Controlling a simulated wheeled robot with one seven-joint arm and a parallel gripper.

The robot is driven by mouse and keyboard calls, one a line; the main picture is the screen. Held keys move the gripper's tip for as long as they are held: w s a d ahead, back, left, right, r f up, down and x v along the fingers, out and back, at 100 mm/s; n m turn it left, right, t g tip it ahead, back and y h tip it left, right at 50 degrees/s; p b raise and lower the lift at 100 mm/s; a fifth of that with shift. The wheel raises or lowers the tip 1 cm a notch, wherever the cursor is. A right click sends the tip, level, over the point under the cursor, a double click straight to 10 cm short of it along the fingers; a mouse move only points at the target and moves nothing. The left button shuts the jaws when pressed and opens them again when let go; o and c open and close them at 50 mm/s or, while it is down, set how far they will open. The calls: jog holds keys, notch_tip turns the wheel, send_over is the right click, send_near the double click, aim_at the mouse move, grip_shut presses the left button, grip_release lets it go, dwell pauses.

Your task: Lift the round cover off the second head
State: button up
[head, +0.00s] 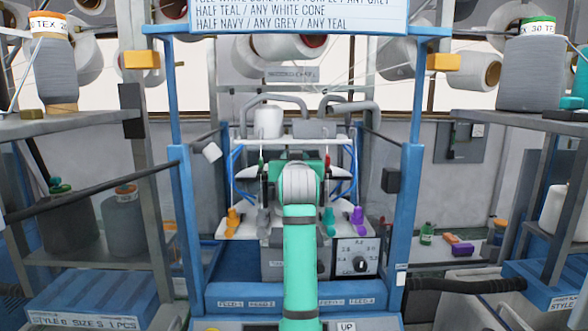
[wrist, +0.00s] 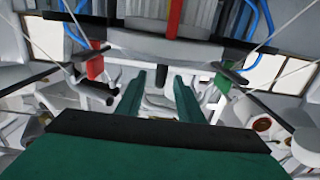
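My gripper (wrist: 162,78) shows in the wrist view with its two green fingers apart and nothing clearly held between them. Pale machine parts show past and between the fingers. In the head view my arm reaches into the blue-framed knitting machine (head: 187,230), and my arm hides the fingertips and the middle of the machine. I cannot make out a round cover with certainty in either view. A wide pale grey part (wrist: 165,46) with a rounded edge lies ahead of the fingers in the wrist view; I cannot tell what it is.
Orange (head: 233,222), grey, teal and purple (head: 357,221) pieces line the machine's front. In the wrist view a red block (wrist: 95,68) and a green block (wrist: 225,81) flank the fingers. Blue tubes and thin yarns run close by. A dial panel (head: 356,258) is at right.

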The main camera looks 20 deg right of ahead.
jog(key=shift+x, duration=1.95)
grip_shut()
jog(key=shift+r, duration=0.1)
